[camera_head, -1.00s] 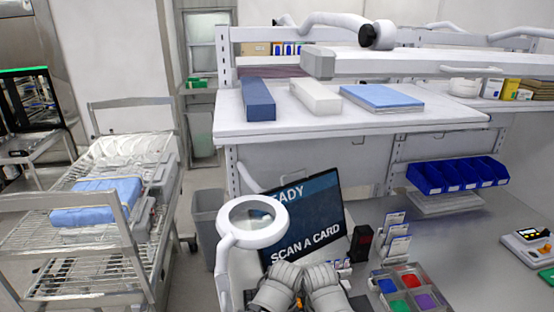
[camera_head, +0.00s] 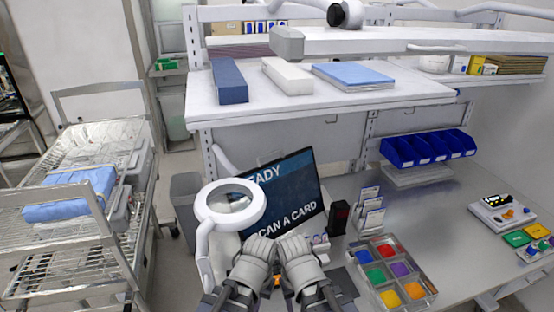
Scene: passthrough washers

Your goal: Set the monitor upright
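The monitor (camera_head: 296,190) is a dark screen with blue and white text, "SCAN A CARD", on the workbench. It is tilted, its right side higher than its left in the picture. My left gripper (camera_head: 259,247) and my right gripper (camera_head: 293,247) are close together in front of the monitor's lower edge and cover part of it. Their fingertips are hard to make out, so I cannot tell whether they are open, or whether they touch the monitor. The monitor's stand is hidden.
A white ring magnifier lamp (camera_head: 256,208) overlaps the monitor's left side. A black device (camera_head: 339,217) and a card rack (camera_head: 370,210) stand to its right. A tray of coloured compartments (camera_head: 416,289) lies at front right. Blue bins (camera_head: 428,150) hang behind. A wire cart (camera_head: 62,240) stands left.

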